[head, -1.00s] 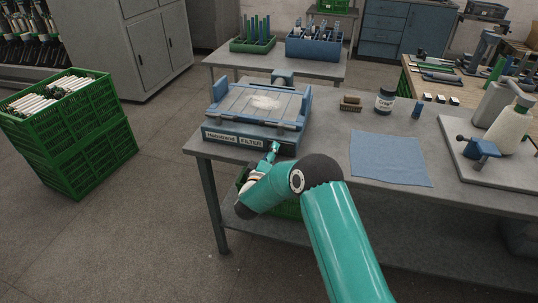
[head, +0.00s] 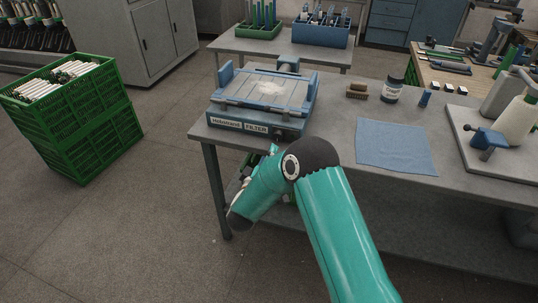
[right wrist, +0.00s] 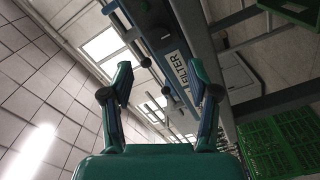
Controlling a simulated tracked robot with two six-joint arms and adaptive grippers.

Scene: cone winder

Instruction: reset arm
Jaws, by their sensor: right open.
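My right gripper (right wrist: 160,75) is open in the right wrist view, with its two teal and dark fingers apart and nothing between them. In the head view only a small teal part of it shows (head: 273,150), just below the front of the blue filter unit; my arm hides the rest. The filter unit (head: 257,124) has a "FILTER" label and white fluff on its flat top. Its label (right wrist: 177,73) shows beyond the fingers in the right wrist view, apart from them. My left gripper is in neither view.
The grey table (head: 330,140) holds a blue cloth (head: 396,147), a brush (head: 356,91), a dark jar (head: 393,88) and a stand with a white cone (head: 515,122). Green crates (head: 75,130) stand on the floor at left. Open floor lies between crates and table.

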